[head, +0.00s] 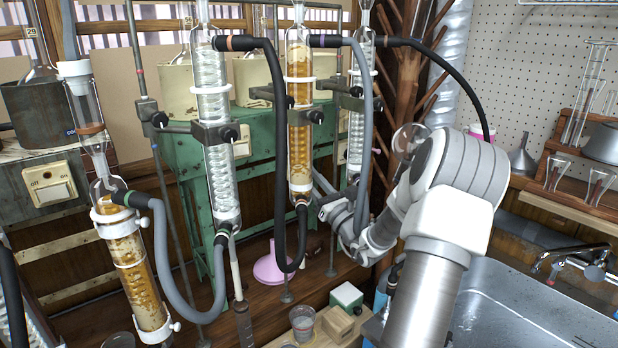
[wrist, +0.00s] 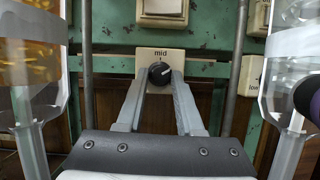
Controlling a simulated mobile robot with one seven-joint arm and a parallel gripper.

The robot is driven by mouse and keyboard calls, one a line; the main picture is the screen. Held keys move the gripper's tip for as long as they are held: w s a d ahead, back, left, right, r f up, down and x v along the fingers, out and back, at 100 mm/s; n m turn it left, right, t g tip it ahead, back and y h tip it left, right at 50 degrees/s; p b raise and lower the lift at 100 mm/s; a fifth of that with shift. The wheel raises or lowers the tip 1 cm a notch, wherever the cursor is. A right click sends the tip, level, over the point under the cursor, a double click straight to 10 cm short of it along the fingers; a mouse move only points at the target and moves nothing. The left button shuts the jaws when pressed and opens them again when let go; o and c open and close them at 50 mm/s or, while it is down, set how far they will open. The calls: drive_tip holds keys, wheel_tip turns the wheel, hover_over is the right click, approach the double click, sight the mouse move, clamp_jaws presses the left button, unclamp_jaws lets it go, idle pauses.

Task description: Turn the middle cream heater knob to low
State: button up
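In the wrist view a round black knob (wrist: 160,73) sits on a small cream plate (wrist: 179,54) marked "mid" at the top. A light pointer line on the knob points right and slightly up. The two grey fingers of my gripper (wrist: 161,78) reach toward the plate, one on each side of the knob, with their tips apart. I cannot tell whether they touch the knob. In the head view my gripper (head: 332,208) is partly behind a grey hose and pointed at the green rig; this knob is hidden there.
Glass columns (wrist: 30,70) flank my gripper closely. Another cream plate (wrist: 252,76) with "low" on it is at right. A cream switch (wrist: 162,12) is above the knob. In the head view hoses (head: 365,130) loop around my wrist, and a metal sink (head: 520,300) is at right.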

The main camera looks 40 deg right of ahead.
clamp_jaws()
drive_tip(key=shift+n, duration=0.3)
drive_tip(key=n+y+b, duration=0.1)
drive_tip(key=n, duration=0.2)
drive_tip(key=n+y+b, duration=0.1)
drive_tip(key=n+y, duration=0.1)
drive_tip(key=n, duration=0.1)
drive_tip(key=shift+d+n+y, duration=0.2)
drive_tip(key=shift+n+y, duration=0.1)
drive_tip(key=o, duration=0.5)
unclamp_jaws()
